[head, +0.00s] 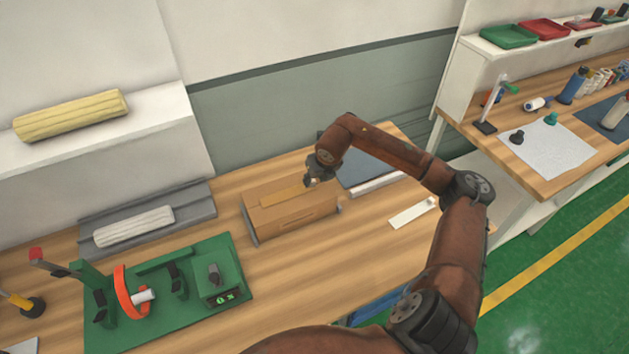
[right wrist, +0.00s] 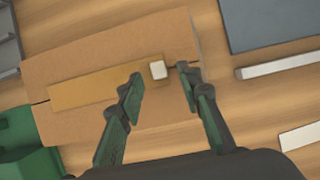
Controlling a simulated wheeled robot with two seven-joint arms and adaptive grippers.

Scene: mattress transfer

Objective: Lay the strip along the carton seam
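The brown carton (head: 292,219) stands on the wooden table in the head view, and also shows in the right wrist view (right wrist: 100,60). The tan strip (right wrist: 95,88) lies flat on its top, with dark seam showing beyond both ends, so it appears to lie along the seam. A small white block (right wrist: 158,69) sits at the strip's right end. My right gripper (right wrist: 161,76) is open, its fingers on either side of the block with gaps; in the head view it is over the carton's right end (head: 312,181). The strip shows in the head view too (head: 280,197). My left gripper is not in view.
A dark blue-grey panel (head: 365,168) and a white bar (head: 378,187) lie right of the carton, with a flat white piece (head: 413,214) nearer. A grey tray (head: 180,218) with a pale ribbed roll and a green fixture board (head: 215,256) are to the left.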

